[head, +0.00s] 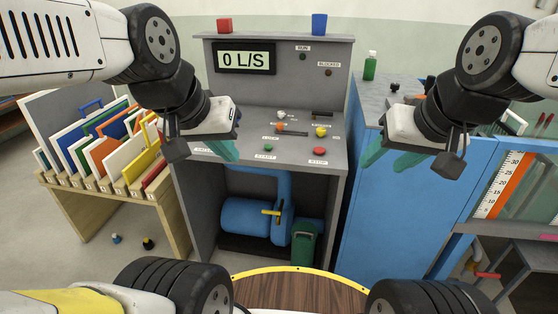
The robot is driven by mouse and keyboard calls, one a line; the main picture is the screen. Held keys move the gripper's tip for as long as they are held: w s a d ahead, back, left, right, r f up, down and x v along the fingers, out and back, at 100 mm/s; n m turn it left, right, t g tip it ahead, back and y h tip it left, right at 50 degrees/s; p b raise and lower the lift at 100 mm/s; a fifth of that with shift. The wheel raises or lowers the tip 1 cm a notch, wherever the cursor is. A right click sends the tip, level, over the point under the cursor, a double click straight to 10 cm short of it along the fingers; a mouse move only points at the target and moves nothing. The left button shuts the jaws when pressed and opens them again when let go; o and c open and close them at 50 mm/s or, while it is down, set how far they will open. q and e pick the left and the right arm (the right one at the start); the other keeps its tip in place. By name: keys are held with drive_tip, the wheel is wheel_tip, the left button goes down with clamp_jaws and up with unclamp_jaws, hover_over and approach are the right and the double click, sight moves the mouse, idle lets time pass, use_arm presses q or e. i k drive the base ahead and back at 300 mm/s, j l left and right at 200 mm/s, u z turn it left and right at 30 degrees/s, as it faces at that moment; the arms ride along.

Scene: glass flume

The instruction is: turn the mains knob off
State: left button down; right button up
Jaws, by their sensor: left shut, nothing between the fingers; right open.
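I cannot read which one is labelled mains; part of the panel's left side is hidden by my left gripper. My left gripper (230,153) is shut and empty, over the panel's left front. My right gripper (391,158) is open and empty, right of the console, in front of the blue cabinet.
A blue flume cabinet (385,220) stands at right, with a green bottle (370,66) on top. A wooden rack (75,213) of coloured panels is at left. A blue pump (245,216) with a yellow valve handle sits under the console. A round wooden top (290,291) lies in front.

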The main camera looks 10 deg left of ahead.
sight(320, 131)
drive_tip(key=i+z, duration=0.15)
drive_tip(key=i, duration=1)
